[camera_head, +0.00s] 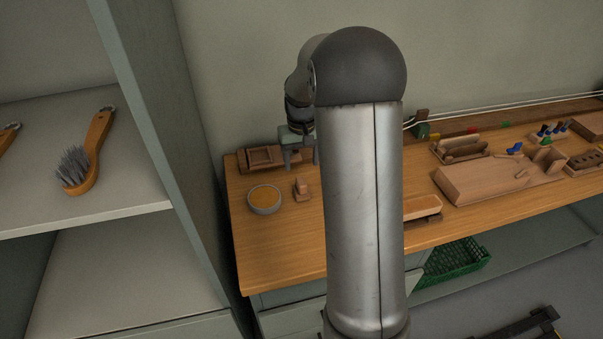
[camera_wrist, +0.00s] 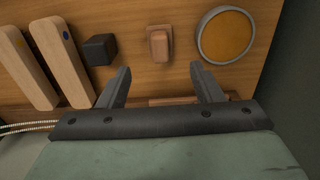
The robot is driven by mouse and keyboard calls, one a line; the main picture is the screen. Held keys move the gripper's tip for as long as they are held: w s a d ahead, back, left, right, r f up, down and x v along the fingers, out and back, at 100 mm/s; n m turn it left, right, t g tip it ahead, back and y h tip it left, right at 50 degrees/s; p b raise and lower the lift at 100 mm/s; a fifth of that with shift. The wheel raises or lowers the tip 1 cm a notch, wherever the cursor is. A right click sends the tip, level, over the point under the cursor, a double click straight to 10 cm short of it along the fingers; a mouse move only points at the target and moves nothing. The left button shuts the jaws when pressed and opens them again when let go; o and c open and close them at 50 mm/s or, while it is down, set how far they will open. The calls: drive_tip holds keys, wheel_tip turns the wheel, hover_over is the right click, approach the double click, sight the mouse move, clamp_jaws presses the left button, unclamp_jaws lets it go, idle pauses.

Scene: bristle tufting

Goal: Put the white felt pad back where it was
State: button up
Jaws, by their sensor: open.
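I cannot make out a white felt pad for certain in either view. My gripper (camera_head: 300,152) is at the back left of the workbench, partly behind my arm. In the wrist view my gripper (camera_wrist: 160,72) is open, its two dark fingers apart with nothing between the tips. A small wooden block (camera_wrist: 159,43) lies just beyond the fingertips; it also shows in the head view (camera_head: 301,189). A wooden edge (camera_wrist: 175,100) shows low between the fingers. My arm hides the middle of the bench in the head view.
A round dish with amber contents (camera_head: 265,200) stands at the left; a wooden tray (camera_head: 258,160) is behind it. The wrist view shows a dark cube (camera_wrist: 100,49) and two wooden bars (camera_wrist: 60,60). A shelf upright (camera_head: 165,110) borders the bench's left.

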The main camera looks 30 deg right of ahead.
drive_tip(key=shift+r, duration=0.5)
drive_tip(key=s+a+r+n, duration=0.1)
drive_tip(key=s+a+r, duration=0.2)
drive_tip(key=s+a, duration=0.35)
drive_tip(key=s+a+r+n, duration=0.1)
drive_tip(key=s+a+r, duration=0.2)
drive_tip(key=s+a, duration=0.3)
drive_tip(key=s+a+f, duration=0.1)
drive_tip(key=s+a, duration=0.1)
drive_tip(key=s, duration=0.5)
drive_tip(key=s+a+f, duration=0.1)
drive_tip(key=s, duration=0.6)
drive_tip(key=shift+s+a+f+n, duration=0.2)
drive_tip(key=shift+s+a+n, duration=0.15)
drive_tip(key=shift+a+n, duration=0.05)
